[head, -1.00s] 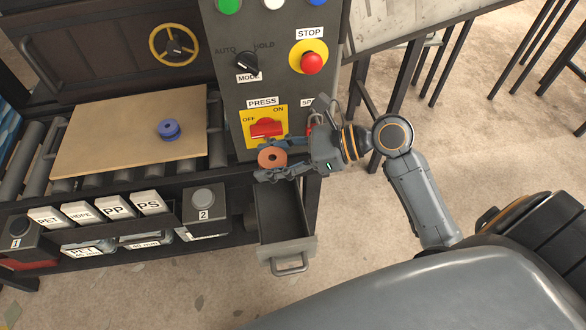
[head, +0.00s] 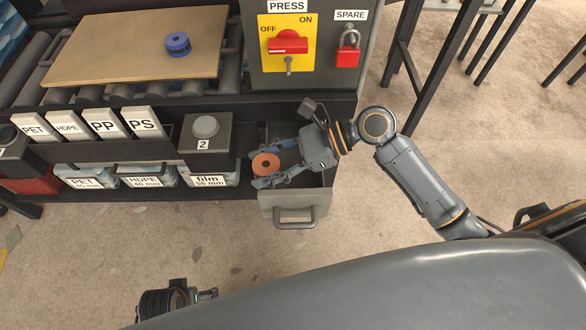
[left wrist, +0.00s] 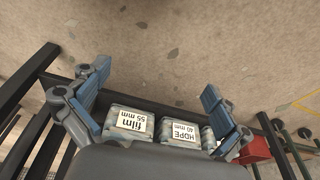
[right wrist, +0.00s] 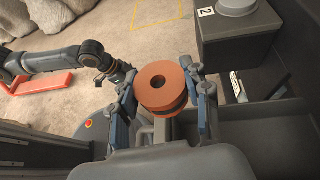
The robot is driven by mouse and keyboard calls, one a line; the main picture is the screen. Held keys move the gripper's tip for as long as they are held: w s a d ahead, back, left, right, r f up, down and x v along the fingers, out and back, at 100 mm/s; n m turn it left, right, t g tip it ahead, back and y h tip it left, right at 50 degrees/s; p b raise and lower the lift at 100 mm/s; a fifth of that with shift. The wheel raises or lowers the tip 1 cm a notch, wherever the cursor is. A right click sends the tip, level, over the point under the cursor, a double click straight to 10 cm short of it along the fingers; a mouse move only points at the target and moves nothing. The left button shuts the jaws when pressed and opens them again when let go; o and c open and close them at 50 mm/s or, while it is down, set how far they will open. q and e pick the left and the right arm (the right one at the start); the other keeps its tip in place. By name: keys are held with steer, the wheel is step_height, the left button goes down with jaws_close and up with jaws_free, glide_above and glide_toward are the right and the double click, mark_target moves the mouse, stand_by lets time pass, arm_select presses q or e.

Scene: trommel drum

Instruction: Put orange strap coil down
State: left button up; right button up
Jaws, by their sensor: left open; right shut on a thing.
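The orange strap coil (head: 266,163) is a short ring with a hole in its middle. My right gripper (head: 273,168) is shut on it and holds it over the open drawer (head: 290,205) in the head view. In the right wrist view the coil (right wrist: 161,88) sits between both fingers of the right gripper (right wrist: 163,100), with the drawer around and below. Whether it touches the drawer floor I cannot tell. My left gripper (left wrist: 155,103) is open and empty in the left wrist view. It also shows at the bottom of the head view, partly hidden by my body.
A box with button 2 (head: 205,140) stands just left of the drawer. A blue coil (head: 177,44) lies on a board (head: 120,50) on the rollers. Labelled bins (head: 150,177) sit below. The press panel (head: 285,45) rises behind the drawer.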

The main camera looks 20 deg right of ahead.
mark_target(277, 161)
steer(key=d, duration=0.1)
steer(key=w+d+f, duration=0.1)
steer(key=b, duration=0.1)
steer(key=shift+w+d+f, duration=0.3)
steer(key=shift+d+f, duration=0.1)
steer(key=d+f+b, duration=0.1)
steer(key=f, duration=0.1)
steer(key=w+d+f+b, duration=0.1)
steer(key=f+b, duration=0.1)
steer(key=f, duration=0.1)
steer(key=w+d+f+b, duration=0.1)
steer(key=d+f, duration=0.1)
steer(key=f, duration=0.1)
steer(key=shift+w+f, duration=0.1)
steer(key=shift+f, duration=0.15)
arm_select(q)
steer(key=w+v, duration=0.2)
steer(key=v, duration=1)
steer(key=shift+r+t, duration=0.4)
steer(key=shift+r, duration=0.15)
arm_select(e)
steer(key=shift+r, duration=0.1)
arm_select(q)
steer(key=shift+a+r, duration=0.1)
steer(key=shift+r, duration=0.2)
arm_select(e)
steer(key=shift+f, duration=0.5)
steer(key=shift+f, duration=0.1)
